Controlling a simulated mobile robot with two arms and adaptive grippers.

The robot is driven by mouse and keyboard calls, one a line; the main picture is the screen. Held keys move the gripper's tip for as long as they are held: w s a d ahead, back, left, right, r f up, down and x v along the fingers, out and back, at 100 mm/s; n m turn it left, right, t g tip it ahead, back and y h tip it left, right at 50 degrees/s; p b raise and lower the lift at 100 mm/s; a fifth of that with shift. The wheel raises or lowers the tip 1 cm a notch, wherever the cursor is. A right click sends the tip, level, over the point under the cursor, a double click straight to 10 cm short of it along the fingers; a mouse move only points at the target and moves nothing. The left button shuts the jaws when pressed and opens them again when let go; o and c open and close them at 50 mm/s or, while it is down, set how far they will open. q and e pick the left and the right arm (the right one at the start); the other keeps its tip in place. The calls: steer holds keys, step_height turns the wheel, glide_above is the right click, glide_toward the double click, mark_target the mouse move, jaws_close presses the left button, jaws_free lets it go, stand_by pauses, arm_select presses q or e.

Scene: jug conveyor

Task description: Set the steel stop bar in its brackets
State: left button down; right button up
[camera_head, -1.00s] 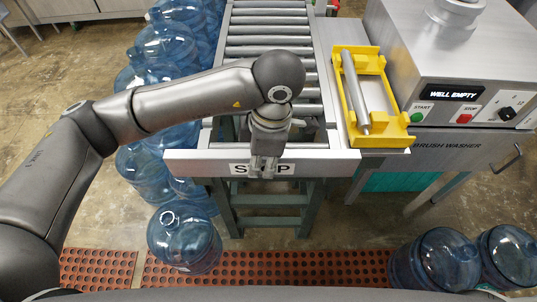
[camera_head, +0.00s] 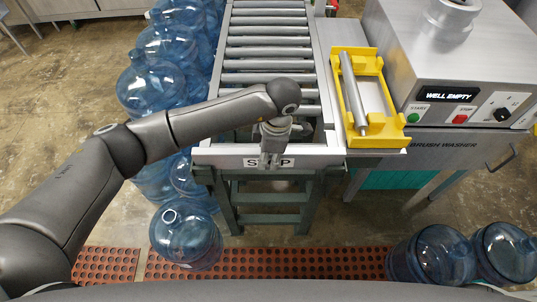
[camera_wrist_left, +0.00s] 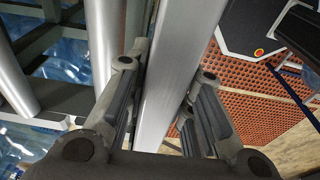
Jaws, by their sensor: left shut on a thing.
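The steel stop bar (camera_head: 225,154), a grey bar with a STOP label on its front, lies crosswise at the near end of the roller conveyor (camera_head: 268,41). My left gripper (camera_head: 271,160) is shut on the bar near its middle, with its fingers covering part of the label. In the left wrist view, the bar (camera_wrist_left: 178,65) runs between the two fingers (camera_wrist_left: 160,105). The brackets are not clearly visible, and I cannot tell whether the bar's ends rest in them. My right gripper is not in view.
A yellow cradle (camera_head: 398,141) with a steel roller (camera_head: 354,90) sits right of the conveyor, beside the brush washer (camera_head: 465,65). Blue jugs (camera_head: 150,88) line the conveyor's left side. One jug (camera_head: 186,238) stands in front on the floor, near a red mat (camera_head: 290,262).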

arm_select(q)
steer(key=shift+f, duration=0.15)
steer(key=c, duration=1.7)
jaws_free()
steer(key=shift+f, duration=0.1)
steer(key=o, duration=0.4)
steer(key=shift+o, duration=0.2)
steer(key=shift+r, duration=0.35)
steer(key=r, duration=0.4)
steer(key=d+r+b, duration=0.1)
steer(key=r, duration=0.2)
steer(key=r+b, duration=0.1)
steer(key=r, duration=0.3)
steer(key=shift+d+r, duration=0.25)
steer(key=shift+r, duration=0.1)
